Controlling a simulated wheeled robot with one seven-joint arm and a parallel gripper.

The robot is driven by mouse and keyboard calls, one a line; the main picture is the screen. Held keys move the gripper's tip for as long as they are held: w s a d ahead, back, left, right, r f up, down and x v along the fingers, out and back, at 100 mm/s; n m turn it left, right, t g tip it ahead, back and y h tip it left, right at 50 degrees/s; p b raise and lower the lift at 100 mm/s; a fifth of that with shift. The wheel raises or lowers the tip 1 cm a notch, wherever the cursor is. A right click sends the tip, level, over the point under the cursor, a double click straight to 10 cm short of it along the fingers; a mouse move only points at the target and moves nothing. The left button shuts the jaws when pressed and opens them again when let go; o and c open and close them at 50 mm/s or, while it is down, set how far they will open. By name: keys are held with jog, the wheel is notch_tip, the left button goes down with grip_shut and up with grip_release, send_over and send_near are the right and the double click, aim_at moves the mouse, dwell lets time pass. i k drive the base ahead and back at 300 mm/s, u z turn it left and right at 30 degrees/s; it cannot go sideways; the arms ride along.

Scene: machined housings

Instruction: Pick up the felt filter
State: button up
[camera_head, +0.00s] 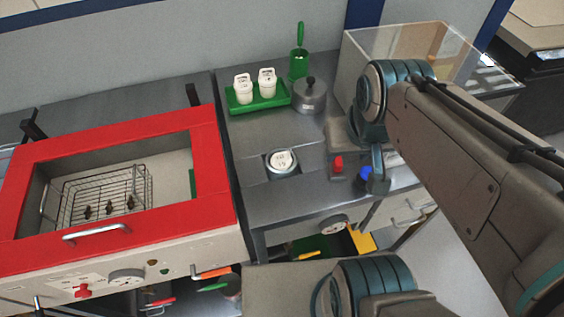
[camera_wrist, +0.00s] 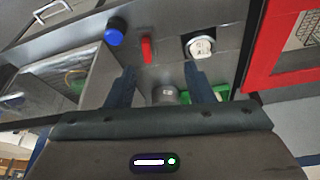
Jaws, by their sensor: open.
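A round white disc with dark marks on top (camera_head: 282,161) sits in a metal-rimmed recess in the grey counter; it may be the felt filter, but I cannot be sure. It also shows in the wrist view (camera_wrist: 200,46), at upper right, beyond the right finger. My gripper (camera_head: 376,180) is right of the disc, above the counter's right part near the blue knob. In the wrist view my gripper (camera_wrist: 158,70) has its two dark fingers wide apart with nothing held between them.
Behind are a green tray (camera_head: 259,105) with two white containers, a lidded metal pot (camera_head: 309,97), a green cup (camera_head: 299,66) and a clear box (camera_head: 362,55). A red-framed basin (camera_head: 222,185) is left.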

aim_at(282, 160)
jog(key=k, duration=1)
jog(key=z, duration=0.75)
jog(key=i, duration=1.15)
jog(key=u, duration=1.15)
